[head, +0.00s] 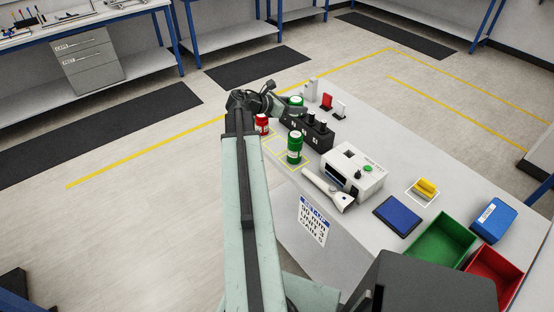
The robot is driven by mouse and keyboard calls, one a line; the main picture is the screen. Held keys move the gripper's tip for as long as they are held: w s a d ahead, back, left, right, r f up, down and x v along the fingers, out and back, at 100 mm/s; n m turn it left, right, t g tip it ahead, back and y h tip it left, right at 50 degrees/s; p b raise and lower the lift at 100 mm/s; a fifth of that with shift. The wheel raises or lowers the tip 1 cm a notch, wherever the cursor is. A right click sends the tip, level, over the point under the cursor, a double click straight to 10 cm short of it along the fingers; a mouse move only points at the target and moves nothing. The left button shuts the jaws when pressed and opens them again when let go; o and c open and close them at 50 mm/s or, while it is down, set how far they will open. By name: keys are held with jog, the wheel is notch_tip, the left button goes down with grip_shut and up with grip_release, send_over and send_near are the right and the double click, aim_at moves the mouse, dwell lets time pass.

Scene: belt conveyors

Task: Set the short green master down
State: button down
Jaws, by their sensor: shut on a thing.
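My gripper (296,108) is at the far end of my arm, pointing right over the black block. It is shut on a green cylinder with a pale band, the short green master (296,101), which shows partly behind the fingers. Its lower part is hidden, so I cannot tell whether it touches the block or hangs above it. Another green cylinder with a white band (294,148) stands upright on the bench, nearer to me, by yellow outlined squares. A red cylinder with a white label (262,124) stands to its left, partly behind my arm.
The black block (309,133) with several posts stands on the white bench (375,150). A white machine (353,172), handheld scanner (329,190), blue pad (398,215), green bin (441,241) and red bin (493,277) lie toward the right. Yellow outlined squares (275,146) by the red cylinder look empty.

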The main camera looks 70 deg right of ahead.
jog(key=b, duration=0.4)
send_over(277, 145)
notch_tip(277, 145, down, 6)
notch_tip(277, 145, down, 10)
jog(key=b, duration=1)
jog(key=shift+f, duration=0.25)
jog(key=c, duration=0.6)
grip_release()
jog(key=shift+r, duration=0.1)
jog(key=shift+w+a+r+p, duration=0.25)
jog(key=shift+r+p, duration=0.15)
jog(key=shift+p, duration=0.15)
jog(key=p+v, duration=0.4)
jog(key=v, duration=0.7)
jog(key=shift+w+a+f, duration=0.1)
jog(key=shift+w, duration=0.05)
